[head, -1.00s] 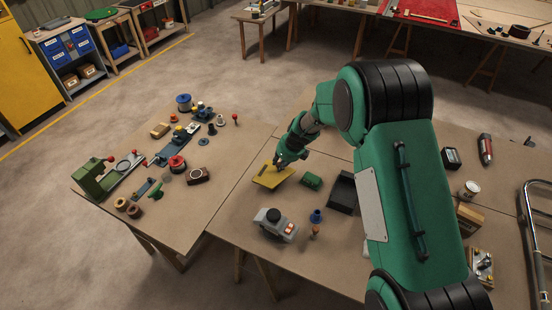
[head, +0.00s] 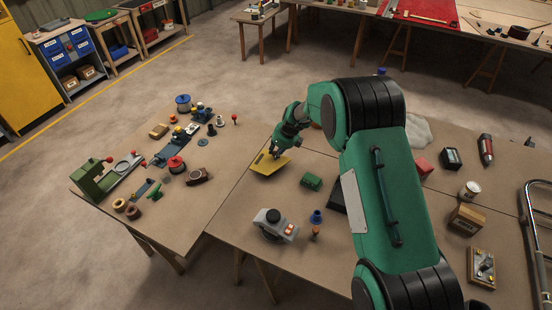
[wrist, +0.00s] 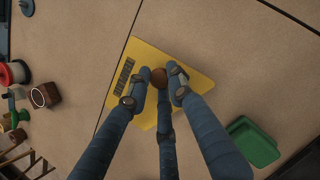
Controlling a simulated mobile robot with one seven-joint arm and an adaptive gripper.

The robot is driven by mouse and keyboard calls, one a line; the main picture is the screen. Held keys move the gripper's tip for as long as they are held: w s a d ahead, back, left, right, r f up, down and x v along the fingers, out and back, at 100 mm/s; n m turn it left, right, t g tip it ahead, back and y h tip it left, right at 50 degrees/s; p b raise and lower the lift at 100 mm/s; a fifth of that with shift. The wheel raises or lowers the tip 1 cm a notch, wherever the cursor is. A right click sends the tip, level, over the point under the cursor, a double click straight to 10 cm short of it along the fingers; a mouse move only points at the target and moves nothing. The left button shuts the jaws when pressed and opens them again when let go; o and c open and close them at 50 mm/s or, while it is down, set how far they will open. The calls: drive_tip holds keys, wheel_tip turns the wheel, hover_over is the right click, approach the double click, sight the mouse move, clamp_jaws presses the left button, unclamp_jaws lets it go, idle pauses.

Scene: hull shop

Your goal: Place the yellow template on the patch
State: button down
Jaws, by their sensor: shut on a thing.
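The yellow template (head: 266,165) is a flat plate with slots at one edge and a round brown knob (wrist: 159,75). My gripper (head: 277,152) is shut on the knob from above. In the wrist view, my fingers (wrist: 159,82) close around it. The template (wrist: 195,62) is over the table near the seam between two tabletops; I cannot tell how high it is above the surface. I cannot make out the patch for certain. A pale, irregular shape (head: 418,132) lies at the back right, partly hidden by my arm.
A green block (head: 311,182), a grey device (head: 275,224) and a dark tray (head: 337,196) stand near the template. Spools and tools, including a red spool (head: 176,166), crowd the left table.

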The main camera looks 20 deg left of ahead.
drive_tip(key=shift+f+b, duration=0.5)
drive_tip(key=shift+f, duration=1.25)
drive_tip(key=shift+f, duration=0.1)
drive_tip(key=c, duration=1.5)
unclamp_jaws()
drive_tip(key=shift+c, duration=0.2)
drive_tip(key=p+v, duration=0.2)
drive_tip(key=v, duration=1)
